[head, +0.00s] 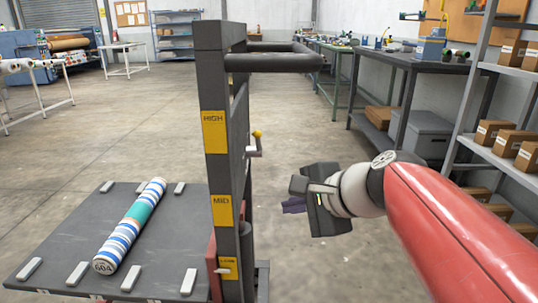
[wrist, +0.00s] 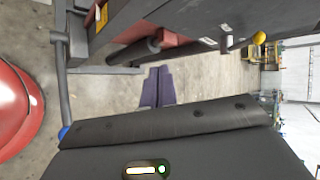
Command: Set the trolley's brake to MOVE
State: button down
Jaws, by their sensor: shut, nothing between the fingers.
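The trolley's dark post (head: 218,150) stands in the middle of the head view, with yellow HIGH, MID and LOW labels. A small lever with a yellow knob (head: 257,134) sticks out of its right side; the knob also shows in the wrist view (wrist: 259,38). A pale handle (head: 228,268) sits near the LOW label. I cannot tell which part is the brake, and no MOVE mark is readable. My gripper (head: 292,206) is right of the post, lower than the yellow knob and apart from it. Its purple fingers (wrist: 157,86) are together and empty.
A striped roll marked 604 (head: 131,225) lies on the trolley's platform (head: 60,245). A push handle (head: 275,62) juts right from the post top. Shelving with boxes (head: 505,140) and a workbench (head: 415,66) stand at the right.

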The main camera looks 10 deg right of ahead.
jog(key=w+d+r+m+t+b, duration=0.1)
jog(key=w+d+r+m+t, duration=0.3)
jog(key=m, duration=0.4)
notch_tip(320, 180, up, 2)
jog(key=shift+w+d+r+m+y, duration=0.15)
jog(key=shift+w+d+m+y, duration=0.15)
jog(key=shift+w+d, duration=0.75)
jog(key=shift+s+d, duration=0.15)
jog(key=shift+d, duration=0.05)
jog(key=a+r+x, duration=0.1)
jog(key=r+x, duration=0.1)
jog(key=x, duration=1)
jog(key=shift+w+a+b, duration=0.35)
jog(key=shift+w+a, duration=0.05)
jog(key=shift+a, duration=0.1)
jog(key=shift+r, duration=0.15)
